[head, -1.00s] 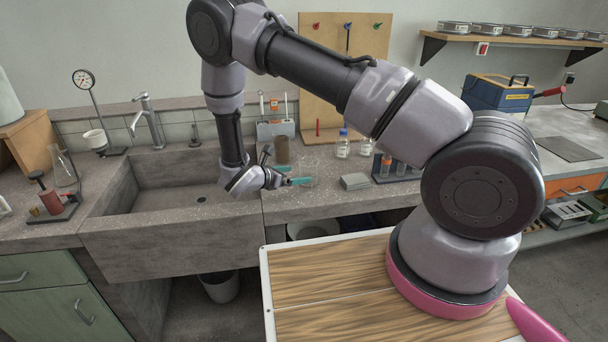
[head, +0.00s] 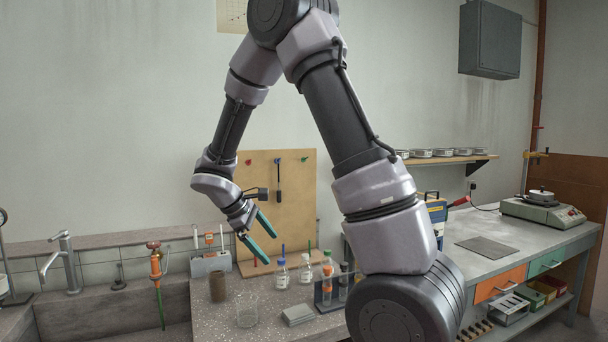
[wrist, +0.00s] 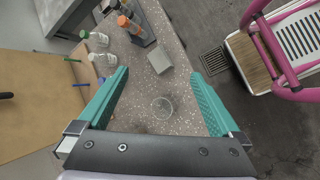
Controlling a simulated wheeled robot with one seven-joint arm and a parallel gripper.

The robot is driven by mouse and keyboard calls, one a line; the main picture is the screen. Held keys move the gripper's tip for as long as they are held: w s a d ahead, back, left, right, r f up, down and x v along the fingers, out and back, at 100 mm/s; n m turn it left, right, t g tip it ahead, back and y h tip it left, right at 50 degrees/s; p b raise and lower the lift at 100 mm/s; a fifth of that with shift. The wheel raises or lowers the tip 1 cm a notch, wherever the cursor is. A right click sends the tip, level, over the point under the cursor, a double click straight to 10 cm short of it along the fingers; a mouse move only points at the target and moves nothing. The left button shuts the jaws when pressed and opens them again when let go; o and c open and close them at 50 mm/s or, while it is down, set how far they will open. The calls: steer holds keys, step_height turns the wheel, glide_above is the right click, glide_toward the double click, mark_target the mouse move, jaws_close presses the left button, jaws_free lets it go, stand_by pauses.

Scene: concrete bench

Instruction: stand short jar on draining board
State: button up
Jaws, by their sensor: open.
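A short clear glass jar (head: 247,312) stands upright on the speckled bench top (head: 212,328), right of the sink. It also shows in the wrist view (wrist: 162,107), between and beyond the fingers. I see no separately marked draining board; the speckled top beside the sink may be it. My gripper (head: 271,250) is open and empty, with teal fingers, raised well above the bench. In the wrist view my gripper (wrist: 160,73) has its fingers wide apart, touching nothing.
A brown cylinder (head: 217,286) stands left of the jar and a grey flat block (head: 298,314) to its right. Capped bottles (head: 282,273) and a tube rack (head: 330,290) stand behind and right. The sink (head: 110,318) and tap (head: 64,262) are left. A pegboard (head: 290,190) rises behind.

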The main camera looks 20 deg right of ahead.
steer(key=s+d+r+m+t+y, duration=0.2)
steer(key=s+r+m+t+y, duration=0.4)
steer(key=s+r+m, duration=0.8)
steer(key=s+r+y, duration=0.3)
steer(key=s+r, duration=0.2)
steer(key=r, duration=0.2)
steer(key=shift+d+m, duration=0.4)
